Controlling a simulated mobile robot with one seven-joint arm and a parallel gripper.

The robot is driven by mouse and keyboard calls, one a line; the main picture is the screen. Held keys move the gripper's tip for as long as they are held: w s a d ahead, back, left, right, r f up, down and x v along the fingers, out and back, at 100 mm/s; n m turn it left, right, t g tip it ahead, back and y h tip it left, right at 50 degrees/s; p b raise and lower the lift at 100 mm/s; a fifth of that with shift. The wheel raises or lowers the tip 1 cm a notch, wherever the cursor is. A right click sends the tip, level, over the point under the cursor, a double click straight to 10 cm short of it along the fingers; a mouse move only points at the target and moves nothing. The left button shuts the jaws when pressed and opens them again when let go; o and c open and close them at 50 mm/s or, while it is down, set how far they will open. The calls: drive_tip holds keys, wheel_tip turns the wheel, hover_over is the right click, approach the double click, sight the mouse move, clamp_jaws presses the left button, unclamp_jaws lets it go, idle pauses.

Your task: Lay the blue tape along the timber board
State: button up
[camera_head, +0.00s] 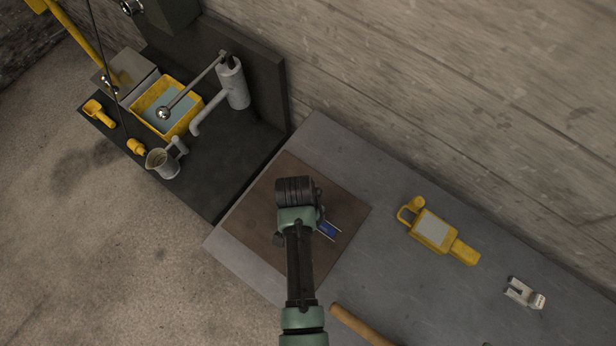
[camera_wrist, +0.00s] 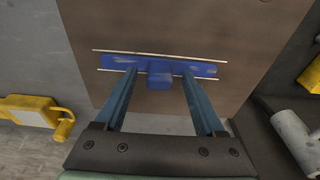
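The blue tape (camera_wrist: 160,69) is a flat blue strip with a raised block at its middle. It lies on the brown timber board (camera_wrist: 215,25), between two thin pale lines. In the head view the blue piece (camera_head: 327,230) shows just right of my wrist, on the brown board (camera_head: 275,255). My gripper (camera_wrist: 159,73) is over the strip. Its two fingers are spread wide, one on each side of the raised block, with a visible gap to it on both sides. Whether the fingertips touch the strip cannot be told. My arm hides part of the board in the head view.
Right of the board on the grey bench (camera_head: 375,265) lie a yellow device (camera_head: 432,230), a metal clip (camera_head: 522,293) and a brown rod (camera_head: 358,324). The dark bench at left holds a yellow tray (camera_head: 150,112), a jug (camera_head: 161,163) and a grey cylinder (camera_head: 233,84). A wall stands behind.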

wheel_tip(320, 180, up, 13)
drive_tip(key=s+a+b, duration=0.1)
drive_tip(key=shift+s, duration=0.3)
idle(0.4)
drive_tip(key=shift+a+f, duration=0.1)
idle(0.4)
drive_tip(key=w+r+n+t+y+b, duration=0.1)
drive_tip(key=w+r+n+t, duration=0.1)
drive_tip(key=w+r+t, duration=0.65)
drive_tip(key=w+r+n+t+b, duration=0.15)
drive_tip(key=w+r+t, duration=0.25)
drive_tip(key=w+r, duration=1)
drive_tip(key=s+r+n+t+b, duration=0.1)
drive_tip(key=s+r+t, duration=0.2)
drive_tip(key=r, duration=0.8)
drive_tip(key=s+r+n+t+b, duration=0.1)
drive_tip(key=s+r+t, duration=0.25)
drive_tip(key=r, duration=0.85)
drive_tip(key=s+d+r+n+t, duration=0.1)
drive_tip(key=s+r+t, duration=0.6)
drive_tip(key=s+r, duration=0.3)
wheel_tip(320, 180, up, 4)
drive_tip(key=shift+s+r+n+b, duration=0.2)
drive_tip(key=shift+s+n+b, duration=0.05)
drive_tip(key=shift+n+b, duration=0.15)
